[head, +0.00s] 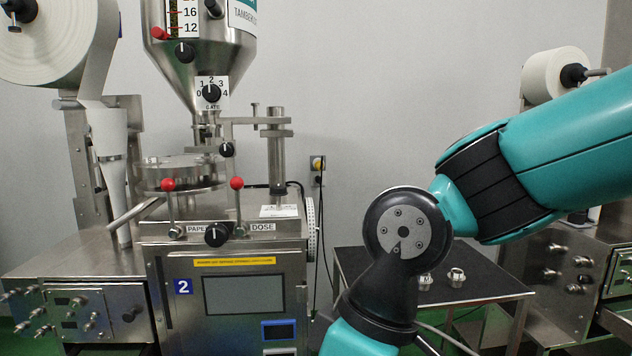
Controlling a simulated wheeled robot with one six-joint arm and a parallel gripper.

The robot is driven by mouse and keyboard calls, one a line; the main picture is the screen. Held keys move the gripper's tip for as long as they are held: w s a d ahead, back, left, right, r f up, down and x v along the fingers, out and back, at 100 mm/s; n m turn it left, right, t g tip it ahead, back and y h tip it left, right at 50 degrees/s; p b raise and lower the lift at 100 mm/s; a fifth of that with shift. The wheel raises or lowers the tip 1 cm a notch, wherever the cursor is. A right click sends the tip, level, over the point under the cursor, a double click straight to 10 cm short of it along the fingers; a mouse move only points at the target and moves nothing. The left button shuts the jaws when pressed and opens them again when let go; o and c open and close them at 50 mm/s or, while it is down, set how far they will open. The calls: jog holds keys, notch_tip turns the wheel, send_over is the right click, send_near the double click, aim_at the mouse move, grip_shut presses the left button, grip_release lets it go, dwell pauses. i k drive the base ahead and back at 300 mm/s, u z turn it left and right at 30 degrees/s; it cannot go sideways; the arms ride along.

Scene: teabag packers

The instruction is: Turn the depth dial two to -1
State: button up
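A steel packing machine (218,256) marked with a blue "2" plate (183,287) stands left of centre. I cannot read a "depth" label, so I cannot tell which knob is the depth dial. Several black knobs show on this machine: the gate dial (211,93) with a 0 to 4 scale, a hopper knob (184,52), a small knob (227,149) below the gate, and a front knob (217,235) between the "PAPER" and "DOSE" labels. My arm crosses the right side and runs out at the bottom edge. My gripper is not in view.
A dark-topped table (470,275) with small metal parts (456,277) stands behind my arm. A second steel machine (570,270) is at the right. Red-tipped levers (237,184) stick up from machine two. A side cabinet (92,313) with knobs juts out at the lower left.

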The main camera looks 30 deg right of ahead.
aim_at(278, 190)
jog(key=z, duration=0.3)
jog(key=i, duration=0.8)
jog(key=z, duration=0.7)
jog(key=i, duration=0.35)
jog(key=u, duration=0.9)
